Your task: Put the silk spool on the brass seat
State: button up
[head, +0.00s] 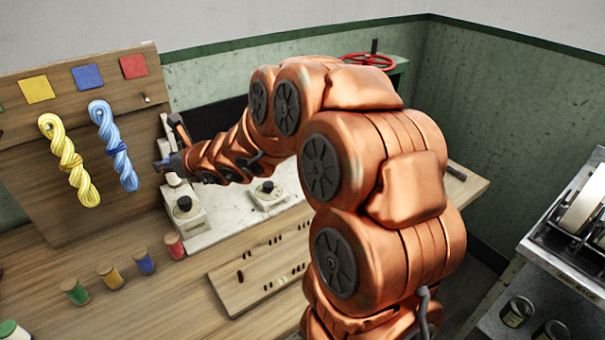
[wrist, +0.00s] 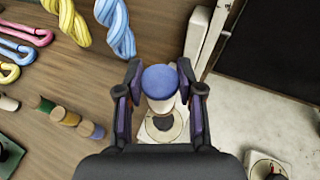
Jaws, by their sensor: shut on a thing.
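My gripper (wrist: 162,90) is shut on a spool (wrist: 160,80) with a blue top and a pale body, held upright between the two fingers. In the head view my gripper (head: 170,164) is raised above the bench, beside the lower end of the blue skein, with the pale lower part of the spool (head: 173,180) just showing. Below it stands a white unit (head: 187,222) with a black knob. In the wrist view this unit's round plate (wrist: 160,130) shows partly behind the spool. I cannot make out a brass seat clearly.
Yellow (head: 70,160) and blue (head: 115,146) skeins hang on the upright board close to my gripper. A second knobbed unit (head: 268,194) stands to the right.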

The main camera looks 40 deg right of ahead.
jog(key=s+d+f+m+h+b, duration=0.2)
jog(key=s+d+f, duration=0.1)
jog(key=s+d, duration=0.55)
jog(key=s+d+f+m+h+b, duration=0.1)
jog(key=s+d+f+h+b, duration=0.3)
jog(key=d, duration=0.8)
jog(key=s+d+f+m+y+b, duration=0.1)
jog(key=s+d+f+m, duration=0.1)
jog(key=s+d, duration=0.7)
jog(key=shift+t, duration=0.4)
jog(key=shift+w+d+f+p, duration=0.75)
jog(key=shift+w+d, duration=1.1)
jog(key=shift+d, duration=0.6)
jog(key=shift+w+d+f+p, duration=0.55)
jog(key=shift+w+d+f, duration=0.35)
jog(key=shift+w+d, duration=1.2)
jog(key=shift+w+d+f+p, duration=0.75)
jog(key=shift+w+d, duration=0.8)
jog(key=shift+d, duration=1.2)
jog(key=shift+f, duration=0.25)
jog(key=o, duration=1.2)
jog(key=shift+c, duration=0.2)
jog(key=shift+r, duration=0.15)
